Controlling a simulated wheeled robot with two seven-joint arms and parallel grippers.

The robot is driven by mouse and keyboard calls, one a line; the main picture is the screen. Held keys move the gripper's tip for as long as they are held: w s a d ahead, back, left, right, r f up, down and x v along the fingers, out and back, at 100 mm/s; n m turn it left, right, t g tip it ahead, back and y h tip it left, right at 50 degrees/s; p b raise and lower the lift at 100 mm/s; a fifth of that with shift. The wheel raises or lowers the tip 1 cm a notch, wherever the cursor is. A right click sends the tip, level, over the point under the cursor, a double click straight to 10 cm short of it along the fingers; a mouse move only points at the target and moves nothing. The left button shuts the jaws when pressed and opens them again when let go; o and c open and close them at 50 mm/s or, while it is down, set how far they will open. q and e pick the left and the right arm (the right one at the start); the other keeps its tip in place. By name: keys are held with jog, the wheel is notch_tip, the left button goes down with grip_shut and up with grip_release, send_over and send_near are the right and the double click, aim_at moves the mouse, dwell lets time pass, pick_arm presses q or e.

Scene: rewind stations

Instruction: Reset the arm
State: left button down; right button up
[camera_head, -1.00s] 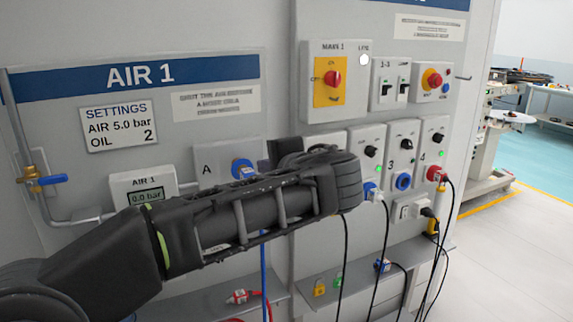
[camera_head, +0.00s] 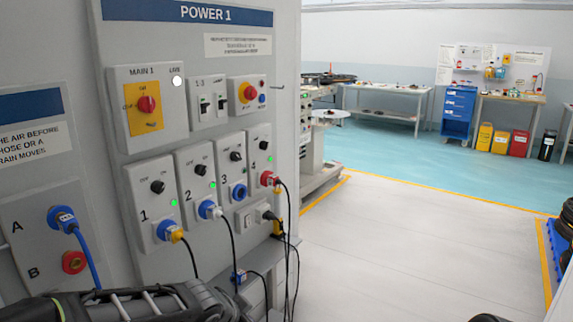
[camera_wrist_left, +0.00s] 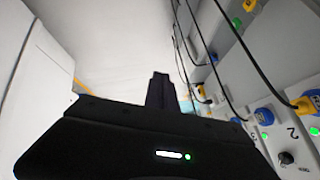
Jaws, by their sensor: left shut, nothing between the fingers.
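My left arm (camera_head: 130,305) comes in along the bottom edge of the head view, in front of the lower part of the power panel, and is partly cut off. In the left wrist view my left gripper (camera_wrist_left: 160,90) is shut and empty, its dark fingers together. Sockets and hanging cables of the panel lie to its right in that view, apart from the fingers. My right gripper is not in view.
The POWER 1 panel (camera_head: 215,60) has a red main switch (camera_head: 147,104), numbered sockets with green lights and several hanging black cables. A blue hose plugs into socket A (camera_head: 62,219) at left. Open floor (camera_head: 400,240) lies right, with benches behind.

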pick_arm(q)
jog(key=s+d+f+n+g+h, duration=0.1)
jog(key=s+d+f+n, duration=0.15)
jog(key=f, duration=0.35)
jog(key=s+d+f+n+g+h, duration=0.1)
jog(key=s+d+f, duration=0.15)
jog(key=f, duration=0.35)
jog(key=s+a+f+n+g+p, duration=0.2)
jog(key=s+f+n, duration=0.6)
jog(key=s+f, duration=1.2)
jog(key=s+a+g, duration=0.1)
jog(key=s+g, duration=0.1)
jog(key=s, duration=0.1)
jog(key=shift+s+a+g+p, duration=0.2)
jog(key=shift+s+g+p, duration=0.15)
jog(key=shift+g, duration=0.05)
jog(key=c, duration=2.1)
grip_release()
